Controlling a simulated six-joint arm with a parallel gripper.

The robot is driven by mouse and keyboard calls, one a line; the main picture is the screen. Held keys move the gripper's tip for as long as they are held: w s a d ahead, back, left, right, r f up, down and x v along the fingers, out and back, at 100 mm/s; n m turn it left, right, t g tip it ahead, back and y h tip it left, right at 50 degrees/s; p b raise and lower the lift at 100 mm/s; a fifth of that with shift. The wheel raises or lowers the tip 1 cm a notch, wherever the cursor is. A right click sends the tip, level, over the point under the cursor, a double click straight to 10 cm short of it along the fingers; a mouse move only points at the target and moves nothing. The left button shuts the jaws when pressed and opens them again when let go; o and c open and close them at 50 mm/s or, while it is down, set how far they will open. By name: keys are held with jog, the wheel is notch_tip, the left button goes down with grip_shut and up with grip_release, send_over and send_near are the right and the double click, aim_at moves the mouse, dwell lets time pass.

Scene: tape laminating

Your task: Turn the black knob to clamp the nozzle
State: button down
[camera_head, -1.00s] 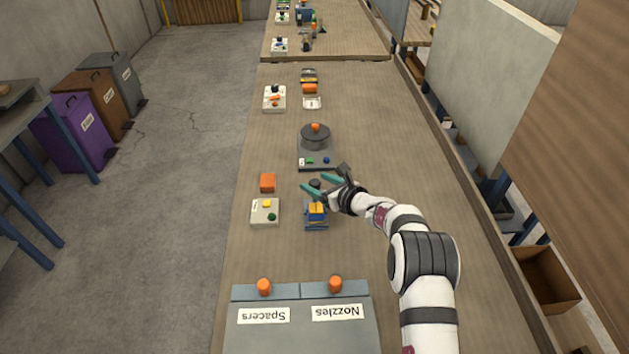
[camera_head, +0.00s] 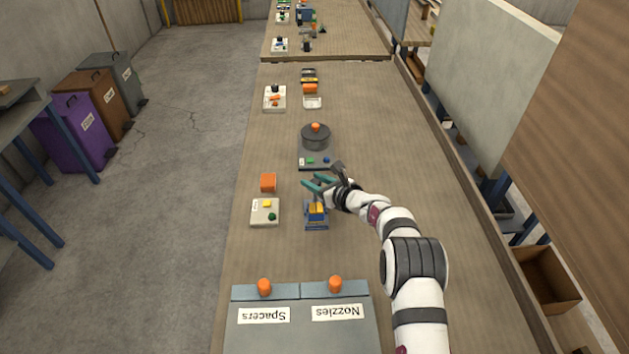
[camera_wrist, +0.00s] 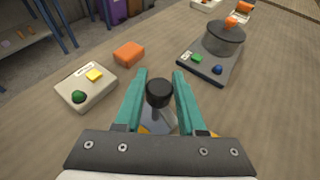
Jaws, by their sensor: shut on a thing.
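The black knob (camera_wrist: 159,93) stands between the two teal fingers of my gripper (camera_wrist: 160,82) in the wrist view. My gripper (camera_head: 313,183) is shut on the knob, though in the wrist view a slight gap seems to show beside it. The knob belongs to the blue and yellow fixture (camera_head: 316,215), which sits just below the fingers in the head view. In the wrist view most of the fixture is hidden behind the fingers and the gripper's grey plate. I cannot make out the nozzle in the fixture.
A white button box (camera_head: 264,212) and an orange block (camera_head: 268,182) lie left of the fixture. A grey round pot-like device (camera_head: 315,137) stands behind it. Bins labelled Spacers and Nozzles (camera_head: 300,292) are at the front. The table right of the arm is clear.

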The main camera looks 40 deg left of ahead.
jog(key=shift+s+a+r+m+t+h, duration=0.1)
jog(key=shift+m+t+h, duration=0.05)
jog(key=shift+m+t, duration=0.4)
jog(key=shift+a+m+t+h, duration=0.1)
jog(key=shift+m+t+h, duration=0.05)
jog(key=shift+m+t, duration=0.35)
jog(key=shift+d+m+t+h, duration=0.15)
jog(key=shift+m+t+h, duration=0.55)
jog(key=shift+m+t, duration=0.65)
jog(key=c, duration=0.5)
grip_release()
jog(key=v, duration=1.5)
jog(key=shift+d, duration=0.35)
jog(key=shift+s, duration=0.15)
